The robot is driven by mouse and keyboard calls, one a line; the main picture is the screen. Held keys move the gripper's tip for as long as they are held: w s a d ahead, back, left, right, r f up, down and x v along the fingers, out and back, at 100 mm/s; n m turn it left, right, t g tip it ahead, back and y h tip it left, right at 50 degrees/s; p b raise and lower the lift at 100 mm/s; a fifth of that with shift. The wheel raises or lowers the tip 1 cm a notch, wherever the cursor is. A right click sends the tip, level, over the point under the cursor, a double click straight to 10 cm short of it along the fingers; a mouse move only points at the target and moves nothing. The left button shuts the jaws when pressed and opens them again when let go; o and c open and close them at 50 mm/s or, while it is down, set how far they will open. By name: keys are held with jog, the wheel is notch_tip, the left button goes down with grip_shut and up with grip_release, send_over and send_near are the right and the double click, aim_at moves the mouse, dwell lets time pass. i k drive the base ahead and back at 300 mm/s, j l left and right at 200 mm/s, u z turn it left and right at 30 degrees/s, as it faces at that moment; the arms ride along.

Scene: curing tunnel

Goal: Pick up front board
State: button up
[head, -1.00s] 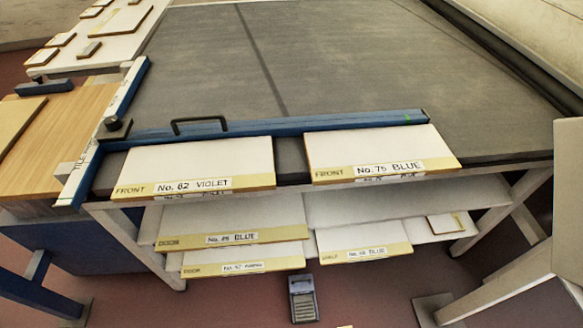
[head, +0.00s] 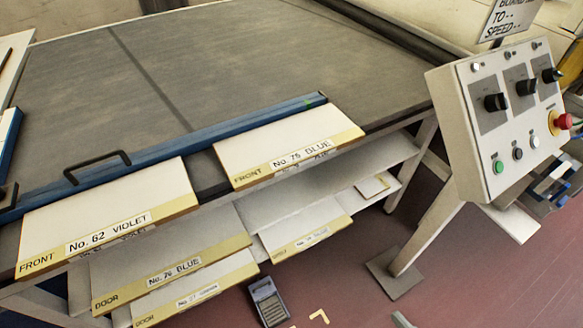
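Two white boards with yellow front edges marked FRONT lie on the near edge of the grey belt table (head: 230,70). The left one is the No. 62 VIOLET board (head: 105,210). The right one is the No. 75 BLUE board (head: 285,138). Both lie against a blue bar (head: 240,111) with a black handle and overhang the table edge. My gripper is not in view.
Lower shelves hold a No. 76 BLUE door board (head: 165,250), another door board (head: 195,293) and a shelf board (head: 305,228). A control panel (head: 515,115) stands at the right.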

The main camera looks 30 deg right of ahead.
aim_at(253, 157)
jog(key=i+j+z, duration=0.1)
jog(key=j+z, duration=0.25)
jog(key=j, duration=0.85)
jog(key=j+z, duration=0.3)
jog(key=j, duration=0.9)
jog(key=k, duration=0.05)
